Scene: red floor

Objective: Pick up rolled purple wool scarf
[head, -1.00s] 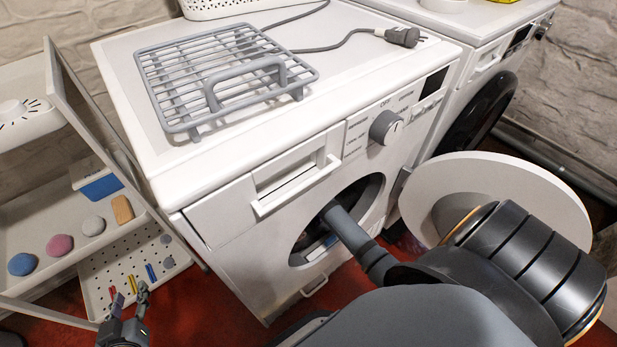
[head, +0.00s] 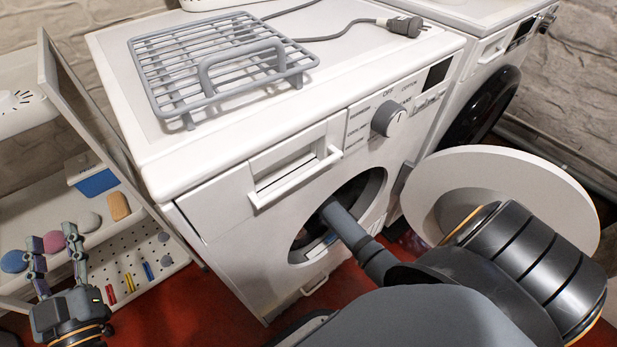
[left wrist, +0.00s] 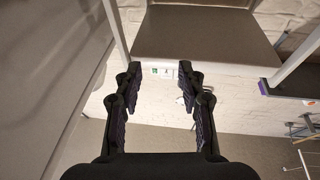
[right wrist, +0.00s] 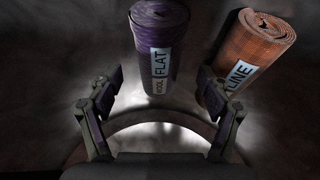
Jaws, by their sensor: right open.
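In the head view my right arm reaches through the washer's round opening (head: 374,190), and the gripper is hidden inside. My left gripper (head: 53,238) is open and empty, in front of the shelf rack at lower left.
An orange checked roll labelled "LINE" (right wrist: 257,45) lies right of the scarf in the drum. The round washer door (head: 560,185) stands open beside my right arm. A grey wire rack (head: 165,75) and a plug cable (head: 345,30) lie on the washer top. Shelves stand at left.

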